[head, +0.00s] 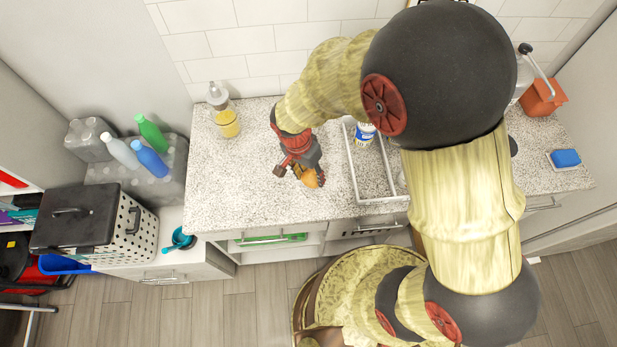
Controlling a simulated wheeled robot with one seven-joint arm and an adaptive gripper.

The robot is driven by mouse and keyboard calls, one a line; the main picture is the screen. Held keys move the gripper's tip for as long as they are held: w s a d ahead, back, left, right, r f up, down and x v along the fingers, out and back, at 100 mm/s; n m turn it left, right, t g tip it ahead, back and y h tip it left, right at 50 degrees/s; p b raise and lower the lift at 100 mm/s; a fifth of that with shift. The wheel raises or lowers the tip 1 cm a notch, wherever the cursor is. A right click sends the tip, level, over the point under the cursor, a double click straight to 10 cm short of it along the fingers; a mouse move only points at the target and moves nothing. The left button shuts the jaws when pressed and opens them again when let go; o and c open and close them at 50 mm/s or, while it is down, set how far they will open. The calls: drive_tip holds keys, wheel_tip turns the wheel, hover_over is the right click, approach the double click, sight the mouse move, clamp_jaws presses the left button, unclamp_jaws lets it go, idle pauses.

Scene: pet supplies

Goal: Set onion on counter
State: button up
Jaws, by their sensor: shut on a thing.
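My gripper (297,172) is above the speckled counter (235,185), left of the white wire rack. It is shut on an orange-brown onion (308,177), which shows at its fingertips. Part of the onion is hidden by the fingers. I cannot tell whether the onion touches the counter or is slightly above it.
A white wire rack (352,172) holding a white and blue container (365,132) stands right of my gripper. A soap bottle (217,96) and a yellow jar (228,123) stand at the back left. The counter between them and my gripper is clear.

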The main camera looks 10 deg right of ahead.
sight(309, 178)
drive_tip(key=shift+w+a+f, duration=0.1)
drive_tip(key=shift+w+f, duration=0.45)
drive_tip(key=shift+f, duration=0.15)
drive_tip(key=shift+w+f, duration=0.15)
drive_tip(key=shift+f, duration=1.5)
drive_tip(key=shift+b, duration=0.3)
drive_tip(key=o, duration=1.1)
drive_tip(key=shift+f, duration=0.1)
drive_tip(key=shift+o, duration=0.7)
